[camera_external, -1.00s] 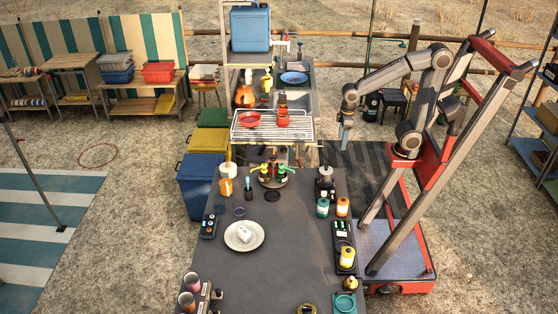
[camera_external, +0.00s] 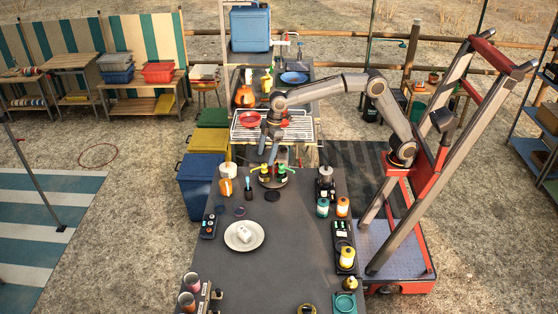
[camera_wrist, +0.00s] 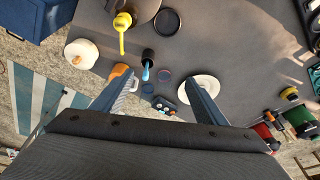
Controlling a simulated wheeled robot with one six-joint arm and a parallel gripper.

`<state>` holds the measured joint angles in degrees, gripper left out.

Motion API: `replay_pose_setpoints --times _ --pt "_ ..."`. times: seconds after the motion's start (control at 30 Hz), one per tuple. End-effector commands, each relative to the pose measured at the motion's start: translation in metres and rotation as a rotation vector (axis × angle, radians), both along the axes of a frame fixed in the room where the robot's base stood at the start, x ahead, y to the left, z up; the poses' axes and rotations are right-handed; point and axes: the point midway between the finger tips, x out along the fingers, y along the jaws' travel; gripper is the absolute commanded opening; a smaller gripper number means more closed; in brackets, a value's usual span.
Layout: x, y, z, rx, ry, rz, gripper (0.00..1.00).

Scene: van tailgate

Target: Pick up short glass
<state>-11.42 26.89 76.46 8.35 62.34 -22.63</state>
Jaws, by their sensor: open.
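Two small, dark, see-through round rims stand on the grey tabletop: a purplish one (camera_external: 239,211) and a bluish one (camera_external: 220,209). They look like glasses, but I cannot tell which is the short glass. In the wrist view they show as a reddish rim (camera_wrist: 165,76) and a bluish rim (camera_wrist: 148,88), both between my fingers in the picture and well below them. My gripper (camera_external: 268,155) is open and empty, above the far end of the table near the green-yellow pump bottles. Its two fingers (camera_wrist: 160,80) point down in the wrist view.
A white plate (camera_external: 232,243) with a white item on it is near the rims. An orange mug (camera_external: 226,187), a blue-tipped brush-like item (camera_external: 248,184) and pump bottles (camera_external: 283,173) stand close by. A black control box (camera_external: 208,226) lies left. The table's centre is clear.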

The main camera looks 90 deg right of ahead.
Motion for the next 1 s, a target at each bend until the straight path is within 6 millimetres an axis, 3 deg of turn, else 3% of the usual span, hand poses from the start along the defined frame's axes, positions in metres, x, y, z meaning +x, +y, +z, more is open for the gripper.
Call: replay_pose_setpoints --times 0.03,0.1,0.4,0.73,1.0 --pt "0.019 0.015 -0.008 0.005 -0.015 0.032 0.66" --pt "0.037 0.031 -0.011 0.011 -0.031 0.07 0.66" --pt "0.081 0.076 -0.024 0.03 -0.082 0.176 0.66" --pt "0.102 0.104 -0.034 0.041 -0.112 0.238 0.66" --pt "0.1 0.101 -0.084 0.039 -0.106 0.235 0.66"
